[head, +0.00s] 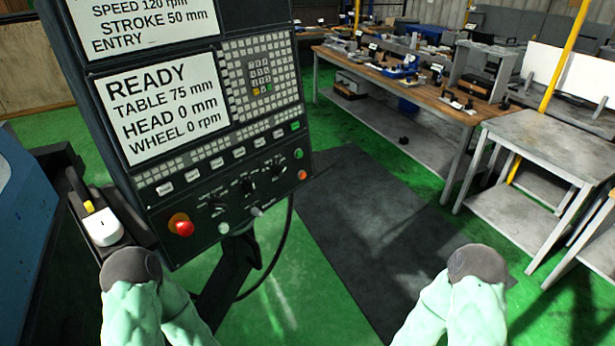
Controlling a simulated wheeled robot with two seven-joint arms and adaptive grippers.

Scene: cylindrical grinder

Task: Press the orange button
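The control panel (215,188) stands upright at the left of the head view, tilted in the picture. A small orange button (302,175) sits near its lower right edge, just below a green button (298,153). A red mushroom button (183,227) on an orange-yellow base is at the panel's lower left. A white button (223,228) is to its right. My two pale green arms show at the bottom, left and right, with dark rounded ends, both apart from the orange button. No gripper fingers show in this view.
A dark mat (370,235) lies on the green floor right of the panel. A long workbench (425,92) with tools and a grey table (550,145) stand at the right. A black cable (284,240) hangs below the panel. A white device (103,228) sits at left.

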